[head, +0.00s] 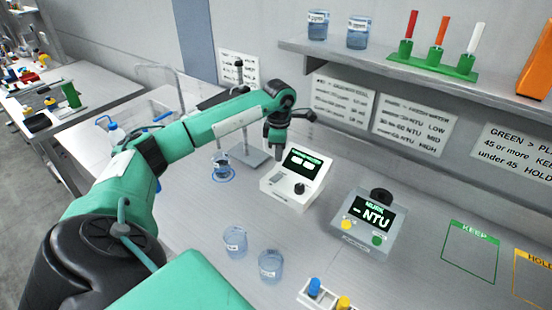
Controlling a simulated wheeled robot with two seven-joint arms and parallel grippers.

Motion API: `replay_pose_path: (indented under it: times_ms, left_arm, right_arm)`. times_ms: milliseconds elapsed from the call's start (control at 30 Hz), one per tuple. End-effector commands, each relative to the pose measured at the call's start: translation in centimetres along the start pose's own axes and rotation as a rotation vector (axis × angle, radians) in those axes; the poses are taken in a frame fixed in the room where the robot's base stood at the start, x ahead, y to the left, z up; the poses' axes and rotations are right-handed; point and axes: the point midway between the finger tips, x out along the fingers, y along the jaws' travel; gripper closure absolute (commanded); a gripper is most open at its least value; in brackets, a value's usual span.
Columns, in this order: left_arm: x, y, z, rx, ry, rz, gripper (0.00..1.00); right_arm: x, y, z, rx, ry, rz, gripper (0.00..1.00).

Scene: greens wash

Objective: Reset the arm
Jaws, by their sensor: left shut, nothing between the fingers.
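My left arm, green with black joints, reaches in from the left over the bench (200,275). My left gripper (275,148) points down, shut and empty, just behind the white instrument with a dark green screen (297,182). From this single view I cannot tell its exact height above the bench. A small beaker (221,165) stands on a blue ring mark to the left of and below the gripper. My right gripper is not in view.
Two clear beakers (235,242) (270,266) stand front centre. A grey NTU meter (367,222) is at right, beside the green KEEP outline (470,250) and yellow HOLD outline (533,278). A wall shelf (400,66) holds beakers and a green tube rack (433,65). Bare bench lies between.

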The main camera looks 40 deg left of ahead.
Motion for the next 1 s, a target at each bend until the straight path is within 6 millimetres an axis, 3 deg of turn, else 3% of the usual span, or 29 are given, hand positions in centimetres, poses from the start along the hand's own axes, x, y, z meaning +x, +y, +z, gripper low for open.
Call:
replay_pose_path:
  times_ms: [667, 1000]
  left_arm:
    - [-0.9, 0.0, 0.0, 0.000, 0.000, 0.000, 1.00]
    - [-6.3, 0.0, 0.0, 0.001, 0.000, 0.000, 1.00]
  right_arm:
    - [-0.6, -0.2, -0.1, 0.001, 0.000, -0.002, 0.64]
    - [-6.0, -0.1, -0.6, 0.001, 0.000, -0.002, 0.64]
